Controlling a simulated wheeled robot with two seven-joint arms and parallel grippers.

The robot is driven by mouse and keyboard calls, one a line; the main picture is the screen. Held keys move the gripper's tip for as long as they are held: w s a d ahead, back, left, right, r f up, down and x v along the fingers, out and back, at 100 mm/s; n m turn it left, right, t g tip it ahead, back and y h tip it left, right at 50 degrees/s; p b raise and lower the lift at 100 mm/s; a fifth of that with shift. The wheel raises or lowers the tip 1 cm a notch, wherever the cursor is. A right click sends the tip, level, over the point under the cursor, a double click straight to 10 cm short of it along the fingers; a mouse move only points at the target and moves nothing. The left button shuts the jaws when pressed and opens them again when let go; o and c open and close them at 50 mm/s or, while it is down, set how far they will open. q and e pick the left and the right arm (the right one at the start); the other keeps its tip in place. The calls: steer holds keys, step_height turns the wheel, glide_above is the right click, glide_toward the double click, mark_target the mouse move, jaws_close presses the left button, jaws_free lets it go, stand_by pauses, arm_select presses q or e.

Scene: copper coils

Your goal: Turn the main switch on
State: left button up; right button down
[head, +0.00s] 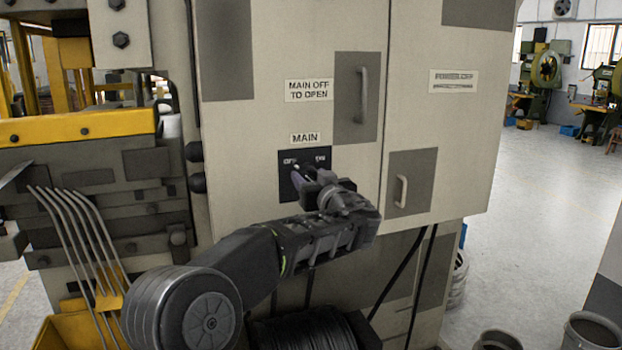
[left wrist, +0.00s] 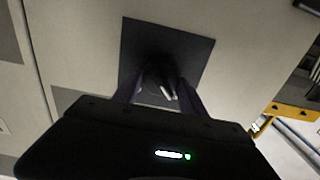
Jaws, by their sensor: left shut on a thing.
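The main switch (head: 286,187) is a dark plate with OFF and ON lettering on the beige cabinet, under a MAIN label. My left gripper (head: 304,181) is at the plate and hides most of the knob in the head view. In the left wrist view the fingers of my left gripper (left wrist: 160,94) are on either side of the dark knob (left wrist: 158,72) and shut on it. A small white mark shows between the fingers. The knob's exact angle is hard to tell. My right gripper is not in view.
A door handle (head: 363,95) is above the switch, and another handle (head: 401,191) is to its right. A yellow and grey machine (head: 80,125) with bent metal rods stands at the left. A dark coil (head: 305,332) is below my arm. Open floor lies at the right.

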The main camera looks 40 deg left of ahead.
arm_select(q)
steer(key=c, duration=0.7)
